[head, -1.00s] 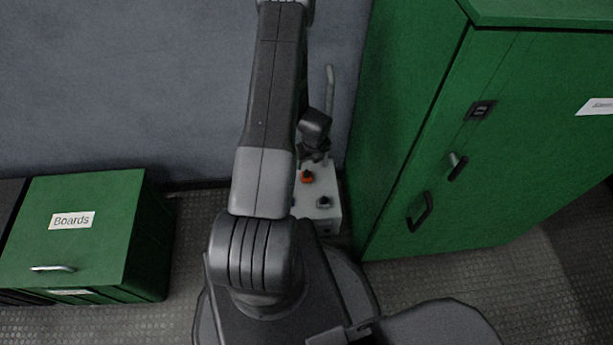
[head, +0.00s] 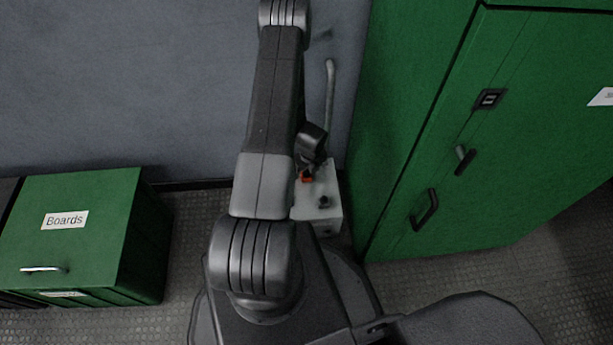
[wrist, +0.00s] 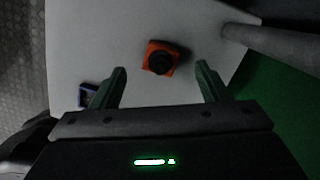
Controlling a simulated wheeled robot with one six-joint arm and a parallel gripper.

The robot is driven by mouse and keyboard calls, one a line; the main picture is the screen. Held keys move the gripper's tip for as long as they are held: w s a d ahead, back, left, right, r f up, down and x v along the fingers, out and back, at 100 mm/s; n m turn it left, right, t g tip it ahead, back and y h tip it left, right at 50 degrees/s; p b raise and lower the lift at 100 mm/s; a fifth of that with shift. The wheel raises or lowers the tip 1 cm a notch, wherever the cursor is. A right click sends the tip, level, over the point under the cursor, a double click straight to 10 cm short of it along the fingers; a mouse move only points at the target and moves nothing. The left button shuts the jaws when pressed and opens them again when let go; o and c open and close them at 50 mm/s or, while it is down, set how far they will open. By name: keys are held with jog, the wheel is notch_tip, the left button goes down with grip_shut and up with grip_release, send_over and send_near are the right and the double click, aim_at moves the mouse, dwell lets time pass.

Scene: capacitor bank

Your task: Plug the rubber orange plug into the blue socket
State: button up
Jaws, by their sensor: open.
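The orange plug (wrist: 160,57) with a dark round centre is on the white box top in the wrist view, between and just beyond my gripper's fingertips. The orange plug also shows in the head view (head: 306,176), partly hidden by my gripper above it. The blue socket (wrist: 88,94) lies on the same white surface, to the left beside my left finger, partly covered by it. In the head view the blue socket is hidden behind my arm. My gripper (wrist: 161,78) is open and empty, with its two fingers on either side of the plug's line.
A tall green cabinet (head: 440,130) stands close on the right. A green Boards cabinet (head: 75,235) is at left.

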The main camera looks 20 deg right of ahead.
aim_at(306, 173)
jog(key=f, duration=0.2)
jog(key=w+f+b, duration=0.1)
jog(key=shift+f, duration=0.4)
jog(key=shift+r, duration=0.1)
jog(key=c, duration=1)
notch_tip(306, 173, up, 10)
jog(key=p, duration=0.3)
jog(key=shift+p, duration=0.4)
